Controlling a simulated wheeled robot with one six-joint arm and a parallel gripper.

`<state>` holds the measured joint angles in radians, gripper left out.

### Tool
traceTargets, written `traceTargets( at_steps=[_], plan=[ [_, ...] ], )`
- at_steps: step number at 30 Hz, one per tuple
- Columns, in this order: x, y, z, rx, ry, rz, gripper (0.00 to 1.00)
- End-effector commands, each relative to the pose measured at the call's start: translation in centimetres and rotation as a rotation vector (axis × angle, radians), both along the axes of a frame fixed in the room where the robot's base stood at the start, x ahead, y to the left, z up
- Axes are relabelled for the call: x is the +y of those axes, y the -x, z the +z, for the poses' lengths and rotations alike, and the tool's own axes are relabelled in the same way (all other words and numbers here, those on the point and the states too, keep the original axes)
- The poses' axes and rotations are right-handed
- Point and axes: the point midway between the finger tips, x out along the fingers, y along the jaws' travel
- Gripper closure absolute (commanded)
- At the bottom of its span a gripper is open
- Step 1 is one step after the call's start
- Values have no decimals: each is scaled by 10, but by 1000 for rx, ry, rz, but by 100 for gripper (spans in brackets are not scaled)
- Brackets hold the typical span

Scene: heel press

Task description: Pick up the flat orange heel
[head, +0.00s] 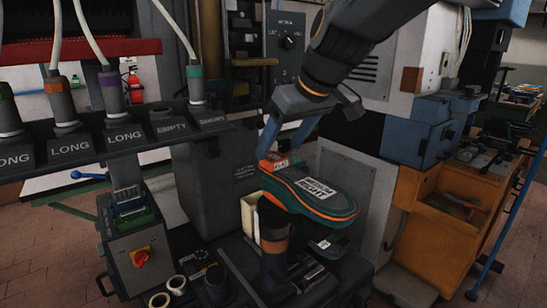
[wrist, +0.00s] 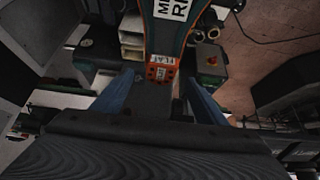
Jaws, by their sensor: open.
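The flat orange heel (head: 268,167), with a white label, sits at the back end of a dark sole marked "MEDIUM RIGHT" (head: 322,190), which has orange and teal edges. The sole rests on top of a dark post (head: 273,250). My gripper (head: 284,146) comes down from above with its blue fingers open, close to the heel. In the wrist view the heel (wrist: 160,72) shows between the two open fingers, with gaps on both sides. I cannot tell how far the fingertips are above or around it.
A rack (head: 120,140) with several slots labelled "LONG", "EMPTY" and "SHORT" stands at the left. A grey box with a red knob (head: 140,257) is below it. An orange cabinet (head: 440,220) stands at the right. A grey machine body (head: 215,180) is behind the post.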

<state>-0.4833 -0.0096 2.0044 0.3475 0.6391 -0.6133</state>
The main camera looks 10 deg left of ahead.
Motion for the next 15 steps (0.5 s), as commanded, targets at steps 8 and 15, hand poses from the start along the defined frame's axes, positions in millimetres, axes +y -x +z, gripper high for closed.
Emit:
traceTargets(
  at_steps=[8,15],
  plan=[
    [13,-10,-27,2,1,-3,34],
    [12,-11,-29,1,-1,-5,34]
  ],
)
